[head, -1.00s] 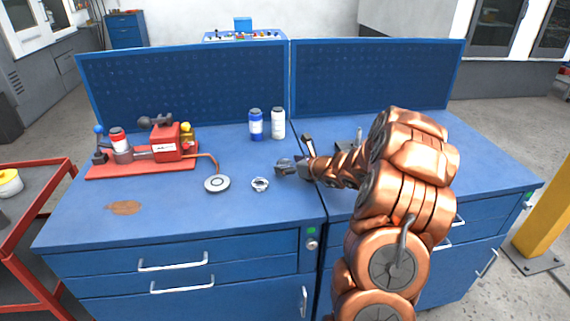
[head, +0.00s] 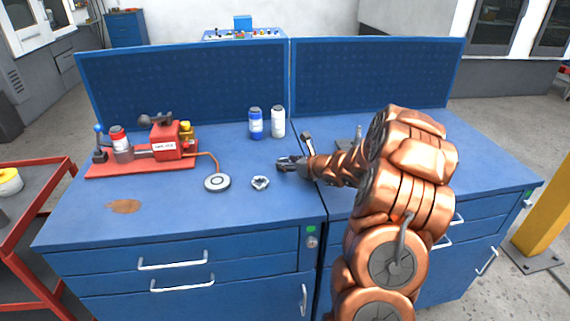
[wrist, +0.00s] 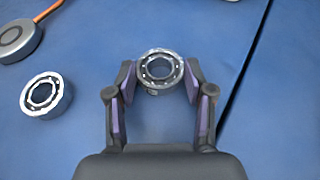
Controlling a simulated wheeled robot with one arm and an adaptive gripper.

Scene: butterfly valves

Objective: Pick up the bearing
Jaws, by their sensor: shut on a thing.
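A silver ring-shaped bearing (wrist: 160,68) is between the fingertips of my gripper (wrist: 160,80) in the wrist view. The fingers press on it from both sides. In the head view my gripper (head: 287,163) is low over the blue workbench, and the held bearing is hard to make out there. I cannot tell whether it is clear of the bench top. A second, similar bearing (head: 260,183) lies flat on the bench to the left of my gripper. It also shows in the wrist view (wrist: 46,95), apart from the fingers.
A round grey disc (head: 217,183) on an orange cord lies further left, joined to a red machine (head: 165,145). A blue bottle (head: 256,123) and a white bottle (head: 278,121) stand behind. The front of the blue workbench (head: 200,225) is clear.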

